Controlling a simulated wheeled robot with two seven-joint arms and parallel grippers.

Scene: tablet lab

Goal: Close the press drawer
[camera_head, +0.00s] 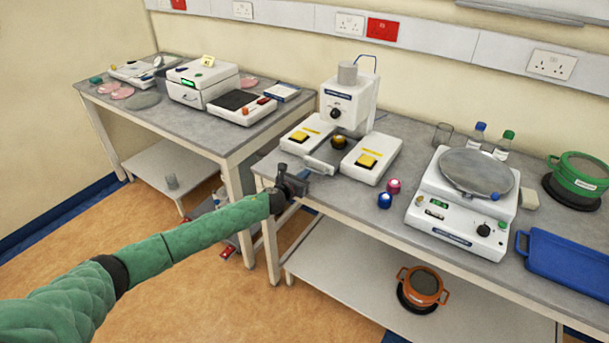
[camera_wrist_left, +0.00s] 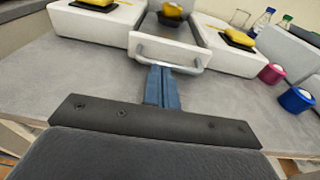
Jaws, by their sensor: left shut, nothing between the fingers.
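The tablet press (camera_head: 347,105) is a white machine with a yellow pad on each side of its base. Its drawer (camera_head: 325,157) stands out between the two sides, with a metal handle on its front. In the left wrist view the drawer front (camera_wrist_left: 168,50) and the bar handle (camera_wrist_left: 150,62) are straight ahead, and a dark dish with yellow content (camera_wrist_left: 172,10) shows behind. My left gripper (camera_head: 303,179) is shut and empty at the table's front edge. Its blue fingertips (camera_wrist_left: 161,86) are right at the handle; I cannot tell whether they touch. My right gripper is not in view.
A blue jar (camera_head: 385,200) and a pink jar (camera_head: 393,185) stand right of the press. A balance-like device (camera_head: 455,225) and a blue tray (camera_head: 570,262) are farther right. A second table (camera_head: 150,122) with equipment stands at the left.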

